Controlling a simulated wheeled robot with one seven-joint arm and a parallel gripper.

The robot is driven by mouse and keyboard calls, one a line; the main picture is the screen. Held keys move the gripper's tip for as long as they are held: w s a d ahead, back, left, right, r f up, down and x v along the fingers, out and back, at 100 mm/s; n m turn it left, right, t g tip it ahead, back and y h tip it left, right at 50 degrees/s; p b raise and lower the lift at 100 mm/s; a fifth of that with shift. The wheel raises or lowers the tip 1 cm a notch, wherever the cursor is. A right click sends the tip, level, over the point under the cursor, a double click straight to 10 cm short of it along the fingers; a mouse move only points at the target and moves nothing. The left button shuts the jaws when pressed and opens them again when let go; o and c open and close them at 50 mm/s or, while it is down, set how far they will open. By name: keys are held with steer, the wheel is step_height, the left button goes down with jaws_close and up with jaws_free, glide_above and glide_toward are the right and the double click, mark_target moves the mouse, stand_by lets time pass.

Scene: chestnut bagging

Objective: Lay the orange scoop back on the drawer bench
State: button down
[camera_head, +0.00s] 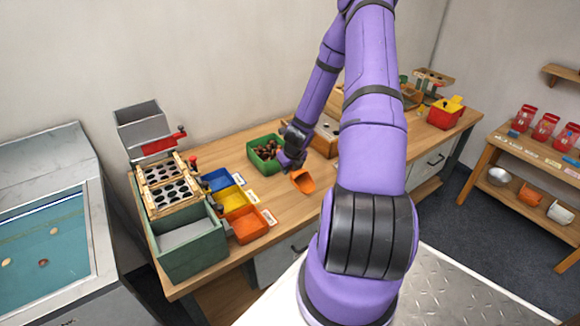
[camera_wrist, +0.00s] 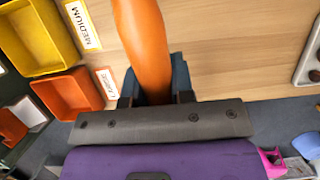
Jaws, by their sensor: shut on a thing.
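The orange scoop (camera_head: 303,181) is in my gripper (camera_head: 292,163), over the wooden top of the drawer bench (camera_head: 290,212). In the wrist view the scoop (camera_wrist: 143,40) runs up from between the two dark fingers of my gripper (camera_wrist: 155,88), which are shut on it. The bench top (camera_wrist: 230,50) lies behind it. I cannot tell whether the scoop touches the wood. Part of the bench is hidden by my arm in the head view.
A green bin of chestnuts (camera_head: 262,152) is just left of my gripper. Blue (camera_head: 217,179), yellow (camera_head: 231,198) and orange (camera_head: 247,223) bins stand further left, beside a green-sided sorter (camera_head: 190,262). A red container (camera_head: 444,118) is at the far right end. Bare wood lies in front of the scoop.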

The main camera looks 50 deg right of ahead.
steer(key=shift+w+d+f, duration=0.7)
steer(key=shift+w+d, duration=0.05)
steer(key=shift+d, duration=0.15)
steer(key=shift+w+d+f, duration=0.65)
steer(key=shift+w+d, duration=0.05)
steer(key=shift+d, duration=0.2)
steer(key=shift+w+d+f, duration=0.7)
steer(key=shift+w+d, duration=0.05)
steer(key=shift+d, duration=0.15)
steer(key=shift+f, duration=0.1)
steer(key=shift+f, duration=0.35)
steer(key=shift+f, duration=0.2)
steer(key=c, duration=1)
jaws_free()
